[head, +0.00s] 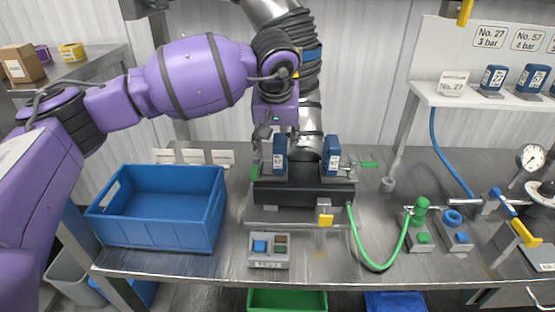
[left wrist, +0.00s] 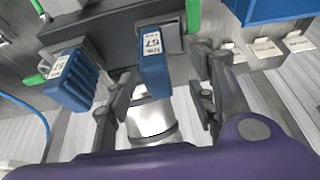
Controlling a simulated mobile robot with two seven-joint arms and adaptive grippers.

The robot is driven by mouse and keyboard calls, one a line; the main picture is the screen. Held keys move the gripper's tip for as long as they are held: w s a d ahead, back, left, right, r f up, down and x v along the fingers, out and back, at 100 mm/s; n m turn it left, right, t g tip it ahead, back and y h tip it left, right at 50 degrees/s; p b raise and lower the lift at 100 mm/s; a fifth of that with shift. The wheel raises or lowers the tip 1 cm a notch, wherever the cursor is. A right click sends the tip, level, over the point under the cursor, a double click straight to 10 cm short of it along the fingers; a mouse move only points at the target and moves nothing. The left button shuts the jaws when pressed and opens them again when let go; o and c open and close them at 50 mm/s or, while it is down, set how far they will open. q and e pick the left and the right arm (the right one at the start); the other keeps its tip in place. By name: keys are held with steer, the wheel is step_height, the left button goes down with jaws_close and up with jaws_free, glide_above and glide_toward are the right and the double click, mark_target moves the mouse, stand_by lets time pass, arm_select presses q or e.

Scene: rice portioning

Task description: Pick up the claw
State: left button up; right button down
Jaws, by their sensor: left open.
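A blue claw (head: 280,155) with a white label stands upright at the left of the black fixture (head: 300,193). A second blue claw (head: 332,152) stands at the fixture's right and also shows in the left wrist view (left wrist: 72,80). My left gripper (head: 277,136) is open above and behind the left claw. In the left wrist view its fingers (left wrist: 160,88) lie on either side of the No. 57 claw. I cannot tell how near they are in depth. My right gripper is not in view.
A blue bin (head: 160,236) stands left of the fixture. A button box (head: 269,250) lies in front. A green hose (head: 381,268) runs right to valves (head: 423,232). A grey jointed column (head: 311,95) rises behind. More blue claws (head: 492,79) stand on the right shelf.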

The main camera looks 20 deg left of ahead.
mark_target(280, 141)
arm_select(q)
steer(key=w+f, duration=0.2)
steer(key=f, duration=0.1)
steer(key=shift+w+f, duration=0.2)
steer(key=shift+w, duration=0.05)
steer(key=shift+w+f, duration=0.15)
steer(key=shift+f, duration=0.3)
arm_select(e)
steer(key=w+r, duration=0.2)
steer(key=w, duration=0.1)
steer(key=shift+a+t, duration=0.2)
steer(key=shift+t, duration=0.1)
arm_select(q)
steer(key=c, duration=0.8)
jaws_close()
steer(key=shift+r, duration=0.1)
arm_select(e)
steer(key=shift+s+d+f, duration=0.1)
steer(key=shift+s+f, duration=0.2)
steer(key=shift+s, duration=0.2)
